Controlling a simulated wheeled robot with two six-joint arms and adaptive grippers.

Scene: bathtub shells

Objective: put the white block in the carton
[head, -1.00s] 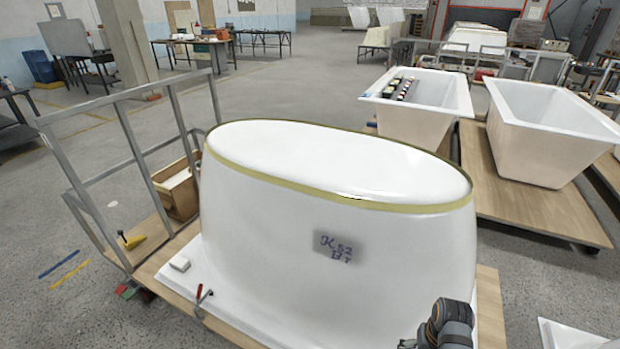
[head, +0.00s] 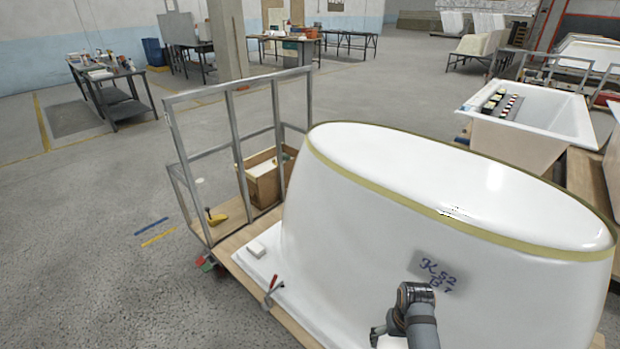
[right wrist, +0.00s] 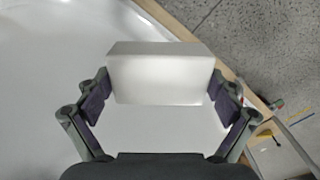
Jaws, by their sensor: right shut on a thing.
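A white block (right wrist: 155,78) sits between the fingers of my right gripper (right wrist: 160,100) in the right wrist view; the gripper is shut on it. In the head view my right gripper (head: 380,334) is in front of the white tub shell (head: 350,240), low in the picture, and the block is mostly hidden or cut off. The carton (head: 267,189), an open brown box with something pale inside, stands on the trolley left of the tub, well away from the gripper. My left gripper is not in view.
A metal rail (head: 235,150) stands along the trolley's left end, beside the carton. A yellow tool (head: 215,217) lies on the trolley's wooden deck.

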